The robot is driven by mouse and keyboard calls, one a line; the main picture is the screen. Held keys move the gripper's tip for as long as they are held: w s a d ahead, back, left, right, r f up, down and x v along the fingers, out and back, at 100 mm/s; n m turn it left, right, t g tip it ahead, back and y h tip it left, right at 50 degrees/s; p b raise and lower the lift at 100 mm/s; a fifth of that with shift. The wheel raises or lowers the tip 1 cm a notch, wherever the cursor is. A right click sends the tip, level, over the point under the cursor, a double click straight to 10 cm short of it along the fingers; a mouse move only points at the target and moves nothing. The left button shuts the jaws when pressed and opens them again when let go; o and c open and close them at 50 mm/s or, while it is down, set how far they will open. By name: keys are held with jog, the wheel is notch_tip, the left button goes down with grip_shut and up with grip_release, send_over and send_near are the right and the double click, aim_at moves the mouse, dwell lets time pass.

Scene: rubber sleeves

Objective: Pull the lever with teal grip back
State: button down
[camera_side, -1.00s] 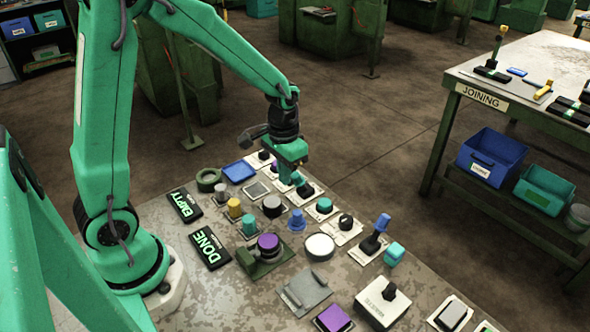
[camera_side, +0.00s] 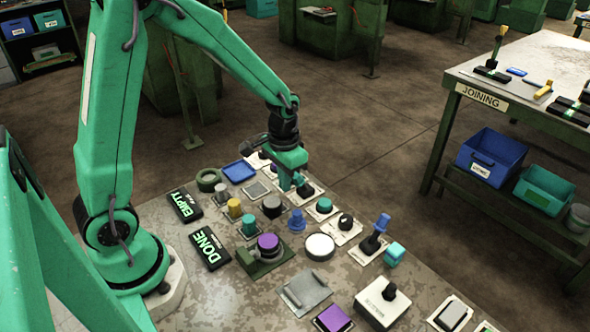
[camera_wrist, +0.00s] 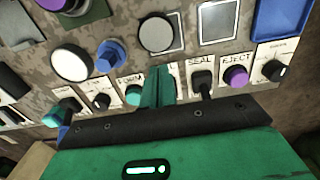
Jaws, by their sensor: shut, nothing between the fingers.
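My gripper (camera_side: 286,183) points down over the far row of panel controls, its teal fingers closed together. The wrist view shows the closed fingers (camera_wrist: 155,90) just left of a black lever shaft (camera_wrist: 203,82) on the plate marked SEAL. That lever's grip is hidden behind my gripper body there. In the side view a small teal piece (camera_side: 298,179) shows beside my fingers, above a dark base; it looks like the teal grip, but it merges with my gripper. I cannot tell whether they touch. Nothing is held.
A teal button (camera_side: 324,205), a black knob (camera_side: 346,221) and a blue-grip lever (camera_side: 375,236) stand to the right in the same row. A blue tray (camera_side: 239,171) lies left of my gripper.

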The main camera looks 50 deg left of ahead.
jog(key=shift+w, duration=0.35)
jog(key=shift+w, duration=1.35)
dwell(0.6)
jog(key=shift+w, duration=0.8)
dwell(0.3)
jog(key=shift+w, duration=0.3)
jog(key=shift+s, duration=0.6)
dwell(0.5)
jog(key=shift+r, duration=0.1)
